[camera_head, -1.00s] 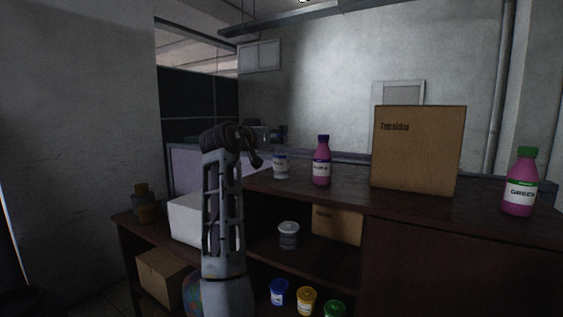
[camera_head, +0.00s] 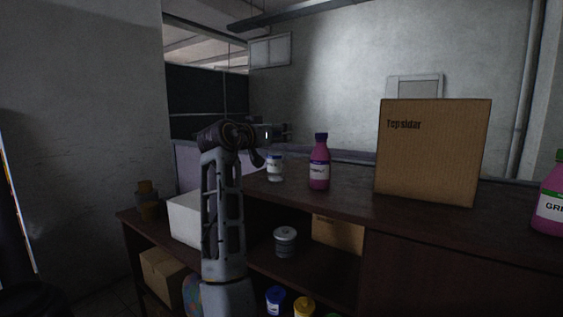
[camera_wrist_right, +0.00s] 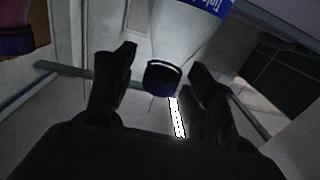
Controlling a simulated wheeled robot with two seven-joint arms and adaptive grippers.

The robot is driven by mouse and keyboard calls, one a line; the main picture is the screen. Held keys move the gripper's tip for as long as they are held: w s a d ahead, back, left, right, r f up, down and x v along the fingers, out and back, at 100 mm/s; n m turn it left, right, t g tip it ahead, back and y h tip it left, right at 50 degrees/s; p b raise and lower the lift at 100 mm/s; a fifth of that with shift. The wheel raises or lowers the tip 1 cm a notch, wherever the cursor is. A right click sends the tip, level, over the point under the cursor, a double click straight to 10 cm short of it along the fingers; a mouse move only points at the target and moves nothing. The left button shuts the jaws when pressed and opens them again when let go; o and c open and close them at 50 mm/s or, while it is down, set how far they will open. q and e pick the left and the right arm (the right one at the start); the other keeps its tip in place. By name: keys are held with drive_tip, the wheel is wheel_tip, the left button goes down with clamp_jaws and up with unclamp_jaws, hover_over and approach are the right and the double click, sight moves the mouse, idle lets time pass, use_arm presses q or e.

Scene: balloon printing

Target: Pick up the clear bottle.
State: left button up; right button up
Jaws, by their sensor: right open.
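The clear bottle (camera_head: 275,170), with a white label, stands upright on the counter left of the purple bottle. In the right wrist view the clear bottle (camera_wrist_right: 183,42) appears upside down, with a dark blue cap and blue label print. My right gripper (camera_head: 281,133) is at the height of the bottle's top, its arm rising in front of the counter. In the wrist view its open fingers (camera_wrist_right: 163,72) lie on either side of the cap, with gaps visible. The lower part of the bottle is out of the wrist view. My left gripper is not in view.
A purple-capped pink bottle (camera_head: 319,165) stands close by on the right. A large cardboard box (camera_head: 433,155) and a green-capped bottle (camera_head: 552,200) are farther right. A white box (camera_head: 186,218) and a grey tub (camera_head: 285,242) are on lower shelves.

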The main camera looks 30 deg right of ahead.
drive_tip(key=shift+d, duration=0.2)
drive_tip(key=shift+s+a+r, duration=0.1)
drive_tip(key=shift+a, duration=0.3)
drive_tip(key=shift+d, duration=0.2)
drive_tip(key=shift+c, duration=1.4)
clamp_jaws()
